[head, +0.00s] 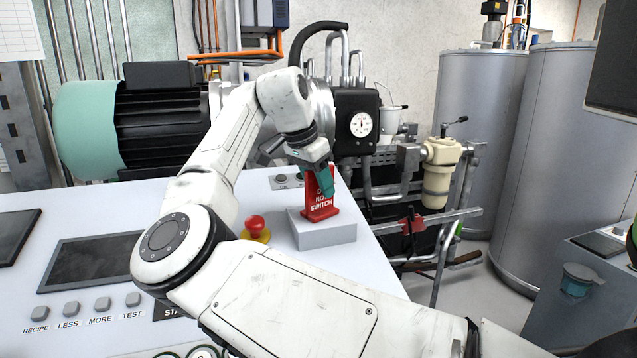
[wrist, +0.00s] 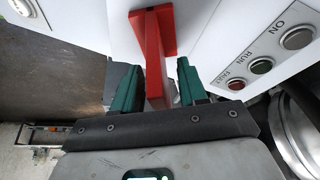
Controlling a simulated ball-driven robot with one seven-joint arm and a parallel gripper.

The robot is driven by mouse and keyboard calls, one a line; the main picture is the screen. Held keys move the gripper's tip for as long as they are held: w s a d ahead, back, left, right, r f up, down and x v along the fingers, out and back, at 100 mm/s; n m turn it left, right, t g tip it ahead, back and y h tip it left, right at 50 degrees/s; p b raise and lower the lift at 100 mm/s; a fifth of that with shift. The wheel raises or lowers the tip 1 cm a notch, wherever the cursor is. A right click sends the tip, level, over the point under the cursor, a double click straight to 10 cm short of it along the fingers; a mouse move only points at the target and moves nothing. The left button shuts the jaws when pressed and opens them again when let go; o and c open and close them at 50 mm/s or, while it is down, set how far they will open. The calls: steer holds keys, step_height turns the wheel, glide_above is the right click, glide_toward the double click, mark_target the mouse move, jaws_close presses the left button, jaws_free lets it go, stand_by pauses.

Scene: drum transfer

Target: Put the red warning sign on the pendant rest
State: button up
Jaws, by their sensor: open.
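The red warning sign (head: 318,204), with white lettering ending in "SWITCH", stands upright on a light grey block (head: 327,234) on the console top. I cannot tell whether this block is the pendant rest. My gripper (head: 321,180) is at the sign's upper part, and its teal fingers hide some of the lettering. In the wrist view, my gripper (wrist: 158,88) is open, with one finger on each side of the red sign (wrist: 155,60). The sign is very near the left finger, and a narrow gap shows at the right finger.
A red mushroom button (head: 256,225) on a yellow base is left of the block. The console (head: 70,210) carries dark screens and several buttons. A motor with a gauge (head: 361,124) stands behind. Large grey drums (head: 540,150) and pipework are at right, beyond the console edge.

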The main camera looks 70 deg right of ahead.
steer(key=shift+r, duration=0.15)
steer(key=v, duration=1.2)
